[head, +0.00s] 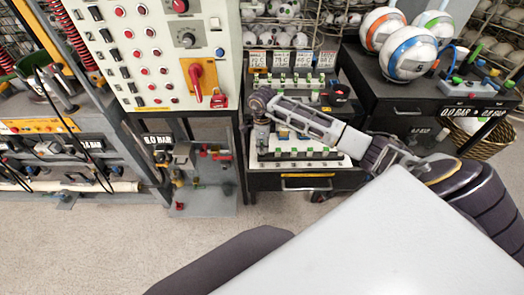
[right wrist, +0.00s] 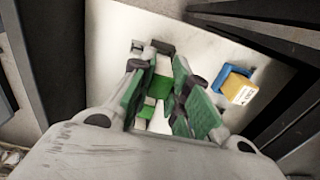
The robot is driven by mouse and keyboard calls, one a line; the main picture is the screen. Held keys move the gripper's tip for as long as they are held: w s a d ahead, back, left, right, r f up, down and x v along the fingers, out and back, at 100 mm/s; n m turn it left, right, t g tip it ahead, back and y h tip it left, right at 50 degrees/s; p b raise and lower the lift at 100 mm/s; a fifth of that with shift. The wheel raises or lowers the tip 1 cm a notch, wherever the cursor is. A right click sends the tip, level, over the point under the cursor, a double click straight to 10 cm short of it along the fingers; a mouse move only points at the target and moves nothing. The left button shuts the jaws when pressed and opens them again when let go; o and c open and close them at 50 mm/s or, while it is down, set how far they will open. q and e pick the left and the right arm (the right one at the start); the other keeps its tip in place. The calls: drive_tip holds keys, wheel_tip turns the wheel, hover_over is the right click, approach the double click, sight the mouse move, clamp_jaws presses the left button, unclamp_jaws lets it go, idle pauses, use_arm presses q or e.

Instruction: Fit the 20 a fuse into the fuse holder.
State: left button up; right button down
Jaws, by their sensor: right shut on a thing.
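My right gripper (head: 262,112) is at the left side of the drawer bench in the head view, low over its top. In the right wrist view its green-padded fingers (right wrist: 160,92) are closed around a small green-and-white piece (right wrist: 160,86). It may be the fuse, but its rating cannot be read. A pale surface with a dark clip-like part (right wrist: 161,47) lies beyond the fingertips; I cannot tell whether that part belongs to the fuse holder. A blue-and-yellow block (right wrist: 238,87) with a white label sits to the right. My left gripper is not in view.
Rating labels (head: 292,59) stand at the back of the bench, and a row of small green-marked parts (head: 303,154) lies along its front. A control panel (head: 160,55) with a red-and-yellow switch stands left. Balls (head: 408,52) rest on the dark cabinet at right.

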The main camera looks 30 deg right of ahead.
sight(262, 150)
drive_tip(key=shift+f, duration=1.65)
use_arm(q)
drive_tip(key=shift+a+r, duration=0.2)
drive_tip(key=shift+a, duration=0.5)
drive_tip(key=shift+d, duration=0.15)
